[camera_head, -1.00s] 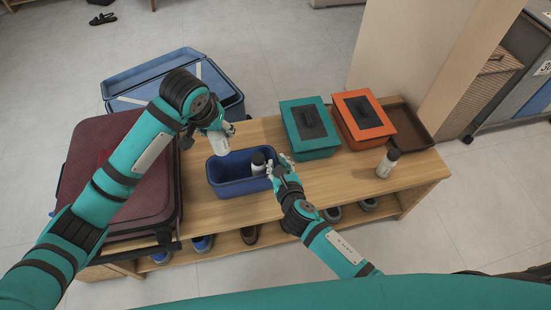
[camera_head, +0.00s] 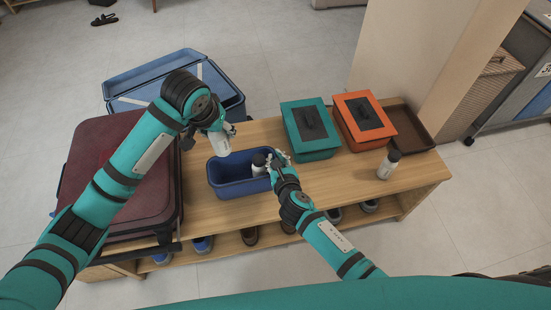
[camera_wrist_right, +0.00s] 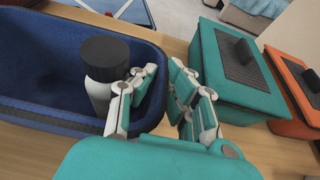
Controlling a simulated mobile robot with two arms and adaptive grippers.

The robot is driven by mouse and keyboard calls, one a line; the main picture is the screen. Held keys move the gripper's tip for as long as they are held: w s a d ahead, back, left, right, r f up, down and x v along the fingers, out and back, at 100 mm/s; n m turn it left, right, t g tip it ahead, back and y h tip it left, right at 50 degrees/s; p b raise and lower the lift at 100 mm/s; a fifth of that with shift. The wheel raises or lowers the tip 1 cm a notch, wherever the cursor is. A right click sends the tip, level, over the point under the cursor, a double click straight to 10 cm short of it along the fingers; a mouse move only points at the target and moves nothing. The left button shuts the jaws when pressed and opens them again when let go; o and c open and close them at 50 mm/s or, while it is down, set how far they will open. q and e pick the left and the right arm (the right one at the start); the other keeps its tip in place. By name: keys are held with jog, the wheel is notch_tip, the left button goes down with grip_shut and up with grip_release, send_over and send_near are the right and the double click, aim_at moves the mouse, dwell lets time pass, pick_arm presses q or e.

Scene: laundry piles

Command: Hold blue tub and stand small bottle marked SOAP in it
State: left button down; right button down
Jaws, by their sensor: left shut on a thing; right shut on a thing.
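The blue tub (camera_head: 240,188) stands on the wooden bench. It also fills the left of the right wrist view (camera_wrist_right: 40,112). A white bottle with a black cap (camera_head: 259,168) stands upright inside the tub's right end; it also shows in the right wrist view (camera_wrist_right: 98,92). My right gripper (camera_head: 279,158) is shut on the tub's right end wall, its fingers on either side of the rim in the right wrist view (camera_wrist_right: 160,90). My left gripper (camera_head: 220,130) is shut on another white bottle (camera_head: 218,145), held above the tub's left part. No label is readable.
A teal lidded box (camera_head: 308,145), an orange lidded box (camera_head: 352,132) and a brown tray (camera_head: 412,132) stand at the bench's right. Another dark-capped white bottle (camera_head: 386,167) stands at the front right. A maroon suitcase (camera_head: 90,160) and a blue open case (camera_head: 150,75) lie left.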

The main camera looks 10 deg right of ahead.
pick_arm(q)
jog(key=f+m, duration=0.2)
jog(key=m, duration=0.1)
jog(key=shift+s+d+m+g+h, duration=0.2)
jog(key=shift+m+g+h, duration=0.1)
jog(key=shift+h, duration=0.1)
jog(key=f+m, duration=0.1)
jog(key=m, duration=0.2)
jog(key=shift+s+d+f+h, duration=0.1)
jog(key=shift+d+f+h, duration=0.1)
jog(key=shift+f+h, duration=0.2)
pick_arm(e)
jog(key=shift+f, duration=0.1)
pick_arm(q)
jog(key=shift+f+m+g, duration=0.25)
jog(key=shift+m+g, duration=0.05)
send_over(233, 171)
jog(key=s, duration=0.3)
jog(key=shift+f, duration=4.25)
jog(key=shift+s+d+f, duration=0.15)
jog(key=shift+f, duration=0.45)
jog(key=shift+s+d+f, duration=0.1)
jog(key=shift+s+f, duration=0.05)
jog(key=shift+f, duration=0.45)
pick_arm(e)
jog(key=shift+s, duration=0.1)
pick_arm(q)
jog(key=shift+w+f, duration=0.15)
jog(key=shift+f, duration=1.45)
